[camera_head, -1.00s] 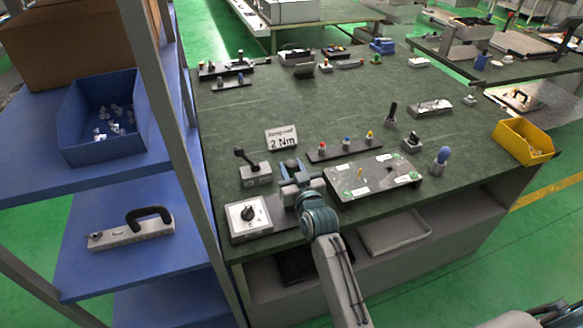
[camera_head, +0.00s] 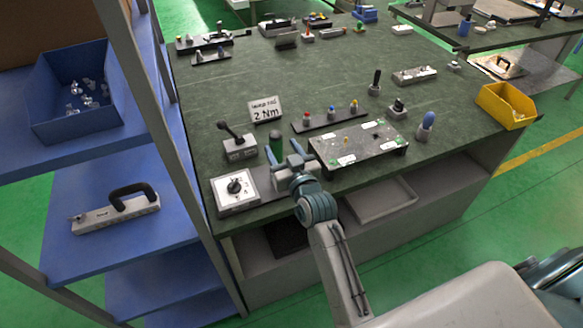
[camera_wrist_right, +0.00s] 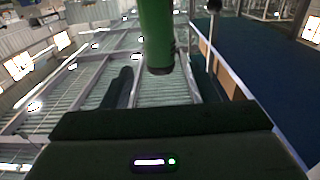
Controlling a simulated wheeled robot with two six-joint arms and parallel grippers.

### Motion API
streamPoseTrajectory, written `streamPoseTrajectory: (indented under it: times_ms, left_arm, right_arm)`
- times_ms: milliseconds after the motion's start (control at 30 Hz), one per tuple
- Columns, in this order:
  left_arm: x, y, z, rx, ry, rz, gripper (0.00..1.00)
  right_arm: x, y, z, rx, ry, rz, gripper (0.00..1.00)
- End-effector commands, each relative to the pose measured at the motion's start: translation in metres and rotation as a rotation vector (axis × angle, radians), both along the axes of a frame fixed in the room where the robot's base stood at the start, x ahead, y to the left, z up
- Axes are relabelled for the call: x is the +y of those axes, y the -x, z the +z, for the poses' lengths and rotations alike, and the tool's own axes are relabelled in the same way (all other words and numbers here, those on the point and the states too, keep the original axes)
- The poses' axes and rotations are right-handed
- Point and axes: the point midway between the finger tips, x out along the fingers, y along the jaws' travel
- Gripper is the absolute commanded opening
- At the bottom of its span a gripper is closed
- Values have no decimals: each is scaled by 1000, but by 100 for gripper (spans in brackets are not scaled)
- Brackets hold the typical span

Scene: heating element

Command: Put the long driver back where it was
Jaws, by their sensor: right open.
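A green cylindrical handle (camera_head: 276,142), seemingly the long driver's, stands upright at the front left of the green worktable (camera_head: 330,75). Its lower part is hidden behind my right gripper (camera_head: 282,154). The gripper is open, its two fingers pointing toward the handle, one to either side in the picture. I cannot tell whether they touch it. In the right wrist view the green handle (camera_wrist_right: 157,30) with a dark end hangs down from the top edge, close to the camera. The driver's shaft is not visible. My left gripper is not in view.
A metal plate with screws (camera_head: 358,146) lies close on the right. A rail of coloured-handled bits (camera_head: 330,117) lies behind it.

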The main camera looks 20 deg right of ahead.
Motion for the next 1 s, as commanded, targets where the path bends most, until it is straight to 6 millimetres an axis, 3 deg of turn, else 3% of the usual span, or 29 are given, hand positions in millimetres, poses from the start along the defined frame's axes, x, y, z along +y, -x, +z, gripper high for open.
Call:
streamPoseTrajectory:
  times_ms: [100,333,1000]
  left_arm:
    - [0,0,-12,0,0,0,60]
    - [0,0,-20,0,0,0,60]
    - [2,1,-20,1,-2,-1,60]
  right_arm:
    - [-1,28,-4,0,-1,-1,54]
    - [-2,60,-2,-1,0,0,54]
    - [-3,69,-3,13,2,4,54]
